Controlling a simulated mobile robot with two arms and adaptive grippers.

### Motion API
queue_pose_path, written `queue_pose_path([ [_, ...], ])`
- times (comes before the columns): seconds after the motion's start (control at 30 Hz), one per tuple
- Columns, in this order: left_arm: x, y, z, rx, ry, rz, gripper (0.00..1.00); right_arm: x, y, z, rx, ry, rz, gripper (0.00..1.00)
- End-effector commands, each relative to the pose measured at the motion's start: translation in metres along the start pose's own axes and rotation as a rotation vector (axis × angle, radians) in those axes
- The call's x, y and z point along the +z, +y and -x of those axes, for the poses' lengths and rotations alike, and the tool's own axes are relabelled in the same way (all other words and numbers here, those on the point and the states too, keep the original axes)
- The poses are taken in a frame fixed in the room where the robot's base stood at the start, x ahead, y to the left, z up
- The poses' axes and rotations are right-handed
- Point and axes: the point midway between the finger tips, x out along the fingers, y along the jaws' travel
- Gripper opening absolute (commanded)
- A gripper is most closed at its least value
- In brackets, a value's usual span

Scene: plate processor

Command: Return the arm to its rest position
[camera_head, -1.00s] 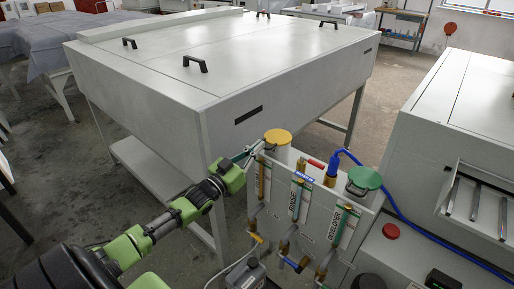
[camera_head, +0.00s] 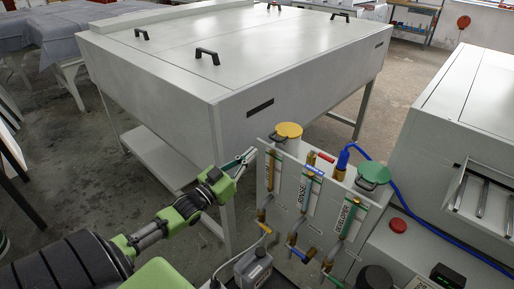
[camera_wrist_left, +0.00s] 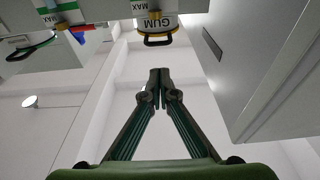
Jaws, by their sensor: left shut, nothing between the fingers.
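My left arm comes in from the lower left in the head view, with green and black links. Its gripper (camera_head: 244,158) is shut and empty, in front of the large white cabinet and just left of the plate processor's tank panel (camera_head: 285,208). In the left wrist view the two fingers of the left gripper (camera_wrist_left: 159,76) meet at their tips with nothing between them. A container marked GUM (camera_wrist_left: 155,24) shows beyond the fingertips, apart from them. My right gripper is in neither view.
The tank panel carries a yellow lid (camera_head: 289,130), a green lid (camera_head: 374,172), valves and a blue hose (camera_head: 408,207). A grey canister (camera_head: 253,268) stands below. The large white cabinet (camera_head: 230,60) fills the back. A white machine with a red button (camera_head: 398,225) is at right.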

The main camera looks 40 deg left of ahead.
Motion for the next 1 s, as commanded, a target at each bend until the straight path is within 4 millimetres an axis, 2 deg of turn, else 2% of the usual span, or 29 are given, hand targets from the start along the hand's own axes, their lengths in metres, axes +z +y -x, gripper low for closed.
queue_pose_path([
  [0.33, 0.004, 0.0, 0.008, -0.001, -0.003, 0.0, 0.0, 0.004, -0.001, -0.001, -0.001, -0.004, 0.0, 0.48],
  [0.37, 0.008, -0.001, 0.009, -0.005, -0.01, -0.001, 0.0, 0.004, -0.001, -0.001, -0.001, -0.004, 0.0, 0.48],
  [0.47, 0.036, -0.004, 0.018, -0.029, -0.067, -0.005, 0.0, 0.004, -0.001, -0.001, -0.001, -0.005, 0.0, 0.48],
  [0.57, 0.092, -0.008, 0.039, -0.07, -0.181, -0.012, 0.0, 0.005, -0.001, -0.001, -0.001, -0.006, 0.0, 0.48],
  [0.67, 0.16, -0.007, 0.072, -0.111, -0.33, -0.023, 0.0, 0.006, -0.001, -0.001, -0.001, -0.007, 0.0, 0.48],
  [0.7, 0.187, -0.004, 0.087, -0.124, -0.392, -0.027, 0.0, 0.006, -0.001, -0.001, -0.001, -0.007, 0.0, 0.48],
  [0.8, 0.25, 0.006, 0.131, -0.147, -0.546, -0.036, 0.0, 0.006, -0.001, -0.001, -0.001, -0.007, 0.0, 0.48],
  [0.87, 0.285, 0.017, 0.159, -0.153, -0.638, -0.041, 0.0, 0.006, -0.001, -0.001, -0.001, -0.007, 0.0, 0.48],
  [0.9, 0.308, 0.025, 0.179, -0.155, -0.7, -0.044, 0.0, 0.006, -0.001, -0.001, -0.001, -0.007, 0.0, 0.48],
  [0.97, 0.339, 0.038, 0.211, -0.154, -0.792, -0.049, 0.0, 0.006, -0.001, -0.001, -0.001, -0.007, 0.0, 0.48],
  [1.0, 0.358, 0.049, 0.233, -0.151, -0.854, -0.051, 0.0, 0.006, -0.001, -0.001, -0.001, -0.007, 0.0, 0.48],
])
